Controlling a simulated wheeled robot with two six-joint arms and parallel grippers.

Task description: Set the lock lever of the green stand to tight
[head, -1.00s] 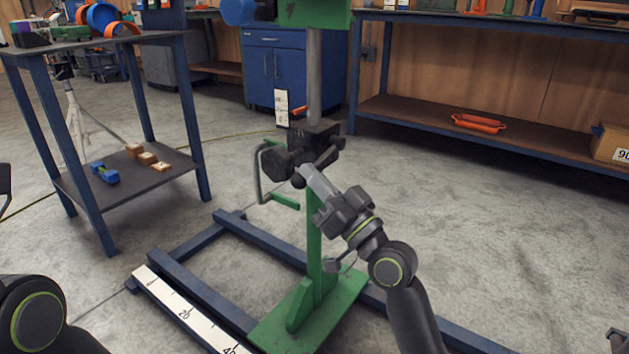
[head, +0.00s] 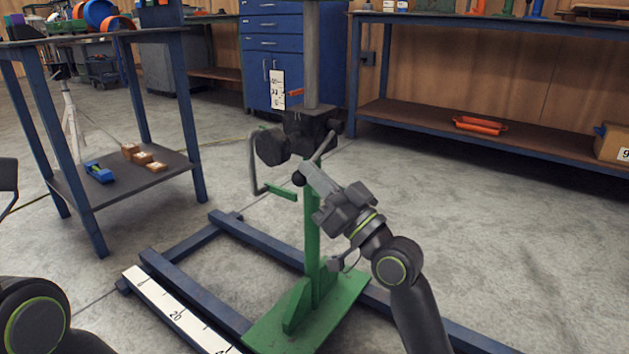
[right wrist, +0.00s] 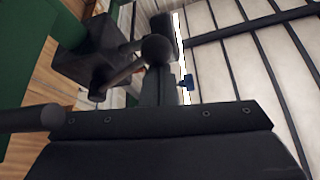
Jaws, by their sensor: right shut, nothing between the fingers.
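The green stand (head: 313,225) rises from a green foot (head: 305,318) to a dark clamp block (head: 312,125) around a grey post. A thin grey rod, apparently the lock lever (head: 325,145), slants down left from the block. A black ball (head: 298,179) shows at the tip of my right gripper (head: 310,172), which is shut and empty. Whether they touch is unclear. In the right wrist view a black ball on a rod (right wrist: 157,48) lies just beyond my right gripper (right wrist: 165,88). My left gripper is out of view.
A green-ended crank (head: 255,165) sticks out left of the block. Blue floor rails (head: 250,235) and a white scale strip (head: 175,310) surround the foot. A shelf table (head: 130,190) stands left, a workbench (head: 450,130) behind right. The floor on the right is clear.

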